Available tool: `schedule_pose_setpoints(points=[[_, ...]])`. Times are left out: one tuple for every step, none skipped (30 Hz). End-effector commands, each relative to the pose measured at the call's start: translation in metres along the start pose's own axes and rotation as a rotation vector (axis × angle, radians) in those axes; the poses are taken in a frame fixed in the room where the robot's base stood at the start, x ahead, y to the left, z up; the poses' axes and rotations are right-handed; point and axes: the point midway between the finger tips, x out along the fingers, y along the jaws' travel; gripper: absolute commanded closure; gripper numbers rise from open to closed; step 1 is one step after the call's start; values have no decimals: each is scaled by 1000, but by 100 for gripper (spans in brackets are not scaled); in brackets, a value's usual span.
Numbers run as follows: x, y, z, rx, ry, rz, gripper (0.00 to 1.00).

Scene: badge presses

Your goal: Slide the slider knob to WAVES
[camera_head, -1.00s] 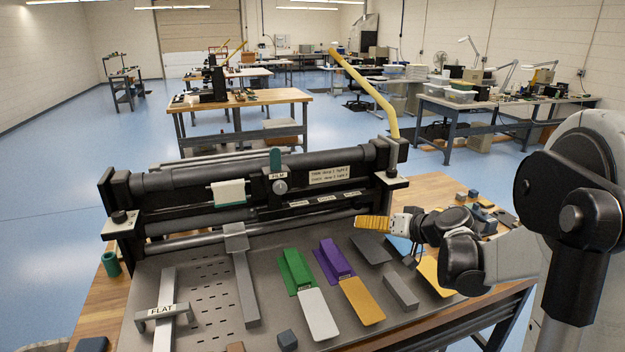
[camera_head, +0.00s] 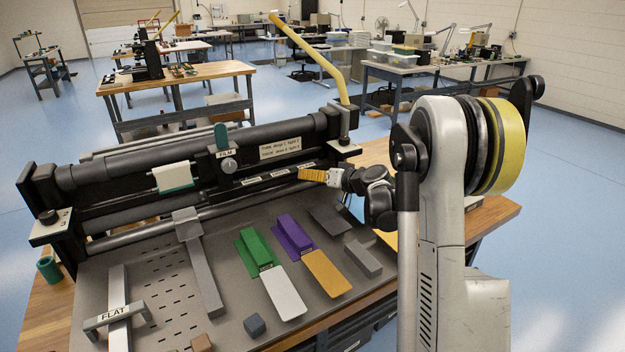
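A black press with rollers (camera_head: 110,205) stands on the bench, with a row of small white labels (camera_head: 278,174) along its front rail. The label lettering is too small to read, so I cannot tell which is WAVES. A round grey knob (camera_head: 229,165) sits below a FILM sign (camera_head: 226,153), left of that row. I cannot tell whether this is the slider knob. My gripper (camera_head: 312,175), with orange fingers pointing left, is at the right end of the label row. Its fingers overlap each other in view; no held thing shows. I cannot tell whether it touches the rail.
A yellow lever (camera_head: 318,58) rises at the press's right end. Green (camera_head: 258,248) and purple (camera_head: 292,236) blocks, a grey bar (camera_head: 363,257) and a FLAT-marked handle (camera_head: 117,317) lie on the grey plate in front. Blue floor is clear right of the bench.

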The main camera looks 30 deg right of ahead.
Motion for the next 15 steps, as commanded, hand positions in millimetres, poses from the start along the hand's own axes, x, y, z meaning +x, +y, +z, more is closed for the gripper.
schedule_pose_setpoints(points=[[2, 0, 0, 0, 0, 0, 49], [3, 0, 0, 0, 0, 0, 49], [3, 0, 0, 0, 0, 0, 49], [3, 0, 0, 0, 0, 1, 49], [3, 0, 0, 0, 0, 1, 49], [3, 0, 0, 0, 0, 1, 49], [3, 0, 0, 0, 0, 1, 49], [3, 0, 0, 0, 0, 1, 49], [3, 0, 0, 0, 0, 0, 50], [3, 0, 0, 0, 0, 0, 59], [3, 0, 0, 0, 0, 0, 68], [3, 0, 0, 0, 0, 0, 81], [3, 0, 0, 0, 0, 0, 90], [3, 0, 0, 0, 0, 0, 99], [3, 0, 0, 0, 0, 0, 100]])
